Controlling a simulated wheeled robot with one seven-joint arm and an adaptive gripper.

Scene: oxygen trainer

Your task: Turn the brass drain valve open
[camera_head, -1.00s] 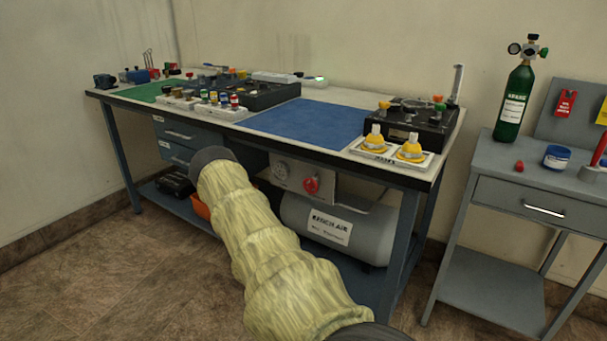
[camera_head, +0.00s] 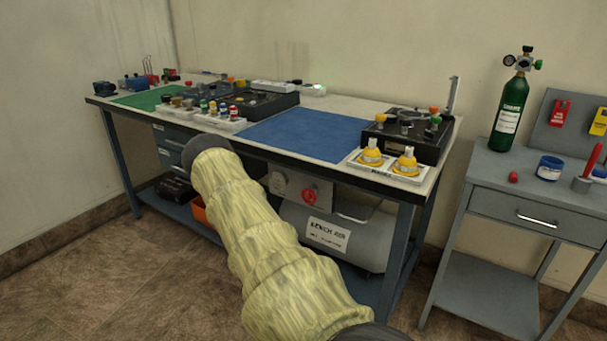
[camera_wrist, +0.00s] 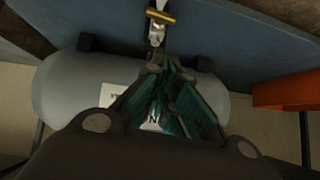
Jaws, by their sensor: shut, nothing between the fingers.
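The brass drain valve's gold-coloured bar handle (camera_wrist: 161,17) shows at the top of the wrist view, on a small silvery fitting. My gripper (camera_wrist: 156,66) is shut and empty, its fingertips pointing at the fitting just short of the handle in the picture. I cannot tell whether they touch it. The grey air tank (camera_wrist: 65,90) lies behind the fingers; it also shows under the bench in the head view (camera_head: 370,240). In the head view my sleeved arm hides the gripper and the valve.
The workbench (camera_head: 432,180) has a lower shelf and a panel with a red knob (camera_head: 310,195) above the tank. An orange bin (camera_wrist: 290,92) stands right of the tank in the wrist view. A grey side table (camera_head: 500,180) with a green cylinder (camera_head: 510,118) stands at right.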

